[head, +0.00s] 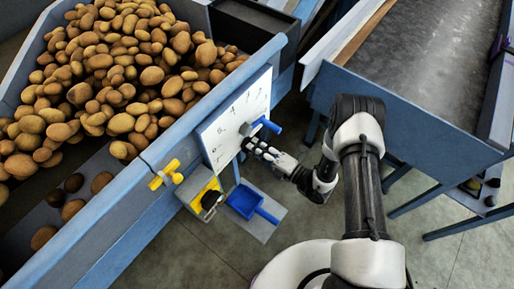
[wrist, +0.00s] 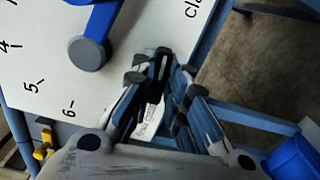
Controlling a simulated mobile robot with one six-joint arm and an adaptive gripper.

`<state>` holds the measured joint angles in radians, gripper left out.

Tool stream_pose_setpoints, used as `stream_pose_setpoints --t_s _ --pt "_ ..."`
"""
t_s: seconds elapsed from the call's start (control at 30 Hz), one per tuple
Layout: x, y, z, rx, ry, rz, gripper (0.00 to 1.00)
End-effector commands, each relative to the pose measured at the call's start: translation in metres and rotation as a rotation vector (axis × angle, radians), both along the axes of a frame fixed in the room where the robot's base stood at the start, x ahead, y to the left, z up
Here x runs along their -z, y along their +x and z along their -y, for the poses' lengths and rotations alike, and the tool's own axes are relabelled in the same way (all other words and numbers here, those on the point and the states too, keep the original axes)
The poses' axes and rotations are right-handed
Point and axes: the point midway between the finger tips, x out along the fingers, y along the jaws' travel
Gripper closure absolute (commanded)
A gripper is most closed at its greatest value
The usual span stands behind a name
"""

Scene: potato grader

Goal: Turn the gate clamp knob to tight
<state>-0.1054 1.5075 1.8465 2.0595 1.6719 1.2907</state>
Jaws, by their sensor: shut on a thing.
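The white panel (head: 240,112) stands on the side of the blue potato hopper and carries a number scale. It also fills the upper left of the wrist view (wrist: 45,75), with numbers and a cut-off word starting "cla". My gripper (head: 252,146) is at the panel's lower right, just below the blue lever (head: 268,124). In the wrist view my gripper (wrist: 163,85) has its fingers close together at the panel's edge, shut on a dark part. That part is likely the clamp knob; the fingers mostly hide it, and its turn position cannot be read.
The blue lever's grey round end (wrist: 89,53) is left of my fingers. A yellow T-handle (head: 165,174) sits on the hopper side. A conveyor (head: 415,75) stands at right.

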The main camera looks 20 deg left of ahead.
Motion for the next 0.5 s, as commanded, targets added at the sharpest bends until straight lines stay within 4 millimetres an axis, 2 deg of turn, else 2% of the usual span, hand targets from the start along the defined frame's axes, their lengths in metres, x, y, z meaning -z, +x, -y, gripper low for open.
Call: stream_pose_setpoints --t_s 0.5 --pt "0.0010 -0.0006 -0.0002 -0.002 0.041 -0.103 1.00"
